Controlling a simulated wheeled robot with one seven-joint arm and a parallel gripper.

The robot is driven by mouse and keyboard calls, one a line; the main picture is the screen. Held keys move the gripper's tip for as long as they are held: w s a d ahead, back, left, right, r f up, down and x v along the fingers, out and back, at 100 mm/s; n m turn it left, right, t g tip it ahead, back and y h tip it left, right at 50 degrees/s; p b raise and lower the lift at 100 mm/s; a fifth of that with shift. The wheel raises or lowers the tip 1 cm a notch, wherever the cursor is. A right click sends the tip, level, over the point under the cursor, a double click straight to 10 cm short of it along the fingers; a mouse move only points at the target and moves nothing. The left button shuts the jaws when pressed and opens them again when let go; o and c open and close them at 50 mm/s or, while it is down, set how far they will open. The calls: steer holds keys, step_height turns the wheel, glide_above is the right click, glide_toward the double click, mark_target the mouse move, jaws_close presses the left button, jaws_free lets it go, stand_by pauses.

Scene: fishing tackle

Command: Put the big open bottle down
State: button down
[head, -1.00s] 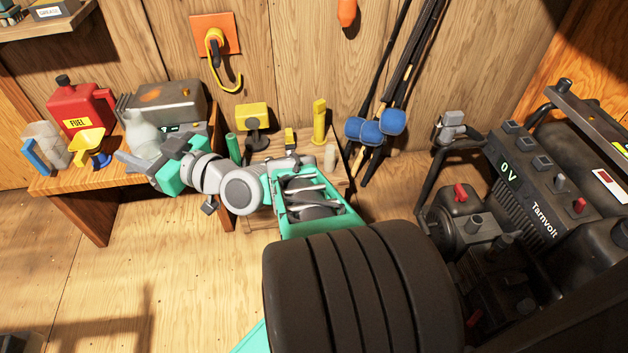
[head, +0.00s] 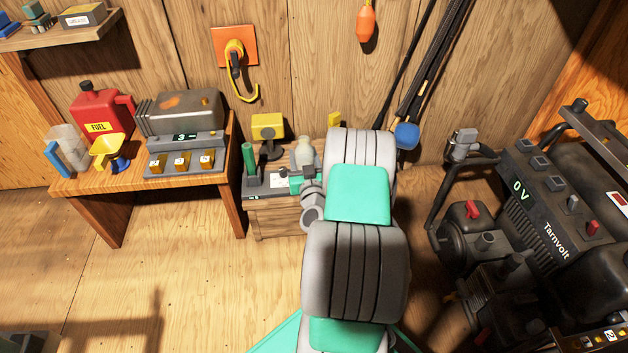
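The big open bottle (head: 305,150), pale and translucent, stands about upright over the low wooden crate (head: 275,220) by the back wall. My gripper (head: 301,163) is around its body and appears shut on it; the fingers are small and partly covered by my wrist. My arm hides the crate's right part and the bottle's lower part. I cannot tell whether the bottle's base touches the surface below it.
A dark tray with a green cylinder (head: 249,158) and a yellow item on a stand (head: 268,127) are beside the bottle. The wooden table (head: 90,187) at left holds a red fuel can (head: 100,112), a clear jug (head: 68,147) and a yellow funnel (head: 107,150). A generator (head: 540,200) stands right.

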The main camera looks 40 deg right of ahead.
steer(key=shift+m+g+h, duration=0.4)
steer(key=shift+m+h, duration=0.1)
steer(key=shift+h, duration=0.2)
steer(key=w+d+f+b, duration=0.1)
steer(key=w+d+f, duration=0.2)
steer(key=f, duration=0.2)
steer(key=w+d+f+b, duration=0.1)
steer(key=w+d+f, duration=0.1)
steer(key=d+f, duration=0.2)
steer(key=w+d+f+b, duration=0.1)
steer(key=w+d+f, duration=0.2)
steer(key=f, duration=0.4)
steer(key=shift+w+d, duration=0.3)
steer(key=shift+d, duration=0.3)
steer(key=shift+r, duration=0.15)
steer(key=shift+f+b, duration=0.3)
steer(key=shift+b, duration=0.15)
steer(key=c, duration=0.6)
jaws_free()
steer(key=shift+c, duration=0.2)
